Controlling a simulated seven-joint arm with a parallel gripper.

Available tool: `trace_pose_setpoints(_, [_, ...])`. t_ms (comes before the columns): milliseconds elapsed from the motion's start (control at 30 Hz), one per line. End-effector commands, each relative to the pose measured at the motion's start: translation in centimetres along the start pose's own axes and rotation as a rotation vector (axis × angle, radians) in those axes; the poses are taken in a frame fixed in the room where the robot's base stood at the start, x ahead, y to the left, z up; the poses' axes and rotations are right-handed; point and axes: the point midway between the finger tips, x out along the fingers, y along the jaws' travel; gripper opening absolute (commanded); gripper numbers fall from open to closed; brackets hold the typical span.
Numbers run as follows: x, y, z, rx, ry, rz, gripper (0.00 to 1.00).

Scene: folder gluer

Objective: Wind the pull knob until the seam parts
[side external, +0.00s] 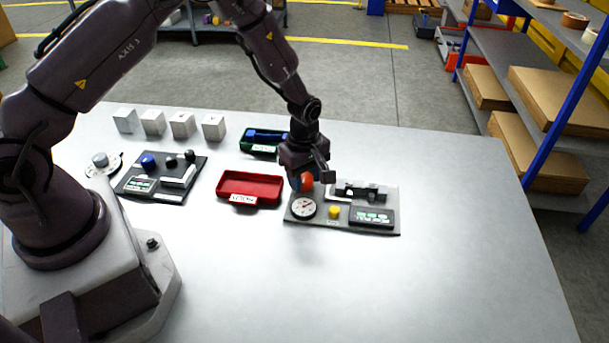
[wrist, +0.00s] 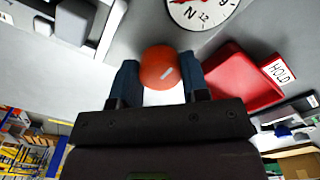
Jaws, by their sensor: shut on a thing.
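The orange-red pull knob (side external: 307,182) is on the left of a grey test fixture (side external: 327,225). My gripper (side external: 304,174) comes down from above and is shut on the knob. In the wrist view the knob (wrist: 161,66) sits between the two blue fingertips of my gripper (wrist: 160,82), with a short white mark on its face. A round dial (side external: 303,207) is in front of the knob; it is partly cut off in the wrist view (wrist: 203,8). Dark clamps (side external: 361,191) stand at the fixture's right. The seam is too small to make out.
A yellow button (side external: 334,211) and a display (side external: 371,217) are on the fixture. A red tray (side external: 250,188) lies close on its left, with a green tray (side external: 261,142) behind. Several pale cubes (side external: 183,125) and a dark instrument plate (side external: 160,180) are farther left. The table's right side is clear.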

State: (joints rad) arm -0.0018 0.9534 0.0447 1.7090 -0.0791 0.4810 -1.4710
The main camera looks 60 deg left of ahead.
Motion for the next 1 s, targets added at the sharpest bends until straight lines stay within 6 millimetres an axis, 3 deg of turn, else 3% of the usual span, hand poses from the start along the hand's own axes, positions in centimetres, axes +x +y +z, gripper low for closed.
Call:
trace_pose_setpoints(367, [-0.05, 0.01, -0.01, 0.130, 0.000, 0.000, 0.18])
trace_pose_setpoints(1000, [-0.08, 0.02, -0.03, 0.716, 0.000, 0.000, 0.18])
